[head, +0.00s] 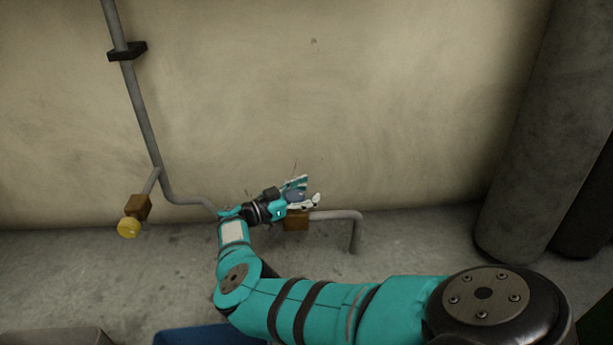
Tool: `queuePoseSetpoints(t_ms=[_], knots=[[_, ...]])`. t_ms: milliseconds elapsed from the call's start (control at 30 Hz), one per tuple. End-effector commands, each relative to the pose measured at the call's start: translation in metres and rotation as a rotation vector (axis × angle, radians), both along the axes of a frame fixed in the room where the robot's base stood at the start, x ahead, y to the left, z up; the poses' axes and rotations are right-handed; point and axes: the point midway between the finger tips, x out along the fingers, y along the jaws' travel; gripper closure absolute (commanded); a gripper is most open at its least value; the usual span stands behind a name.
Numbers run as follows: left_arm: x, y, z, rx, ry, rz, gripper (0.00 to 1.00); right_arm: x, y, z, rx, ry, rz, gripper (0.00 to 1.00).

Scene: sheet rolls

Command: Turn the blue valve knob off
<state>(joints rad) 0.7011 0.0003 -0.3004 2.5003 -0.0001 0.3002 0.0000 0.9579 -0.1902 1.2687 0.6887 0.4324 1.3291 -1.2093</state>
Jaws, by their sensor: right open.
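The blue valve knob (295,195) shows as a small dark blue patch at my right gripper, low against the wall. Its brown valve body (296,222) sits just below, on the grey pipe near the floor. My right gripper (303,190) is open, with its fingers around or beside the knob; I cannot tell whether they touch it. The gripper and wrist hide part of the knob and the pipe to its left. My left gripper is not in view.
A yellow knob (128,227) on another brown valve body (138,206) is at the left. A grey pipe (142,110) runs down the wall. Large grey rolls (535,130) stand at the right. A blue container edge (195,335) shows at the bottom. Floor between is clear.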

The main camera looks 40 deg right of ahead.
Motion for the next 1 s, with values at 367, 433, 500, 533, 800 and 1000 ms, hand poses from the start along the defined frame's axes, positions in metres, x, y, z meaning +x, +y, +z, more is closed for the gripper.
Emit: queuePoseSetpoints(t_ms=[367, 433, 500, 533, 800, 1000], knots=[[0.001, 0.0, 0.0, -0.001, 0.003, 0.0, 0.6, 0.01, 0.036, 0.001, 0.001, -0.001, 0.004, 0.39], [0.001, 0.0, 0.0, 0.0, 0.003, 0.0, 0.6, 0.014, 0.052, 0.001, 0.001, -0.001, 0.006, 0.39], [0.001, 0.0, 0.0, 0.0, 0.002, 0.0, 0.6, 0.018, 0.068, 0.001, 0.001, -0.002, 0.005, 0.39], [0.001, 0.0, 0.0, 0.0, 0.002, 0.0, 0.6, 0.02, 0.074, 0.001, 0.001, -0.001, 0.006, 0.39], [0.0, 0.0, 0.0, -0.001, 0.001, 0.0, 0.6, 0.028, 0.11, 0.0, 0.001, -0.001, 0.001, 0.39], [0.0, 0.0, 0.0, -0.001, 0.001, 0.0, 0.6, 0.029, 0.117, 0.0, -0.001, 0.0, 0.001, 0.39]])
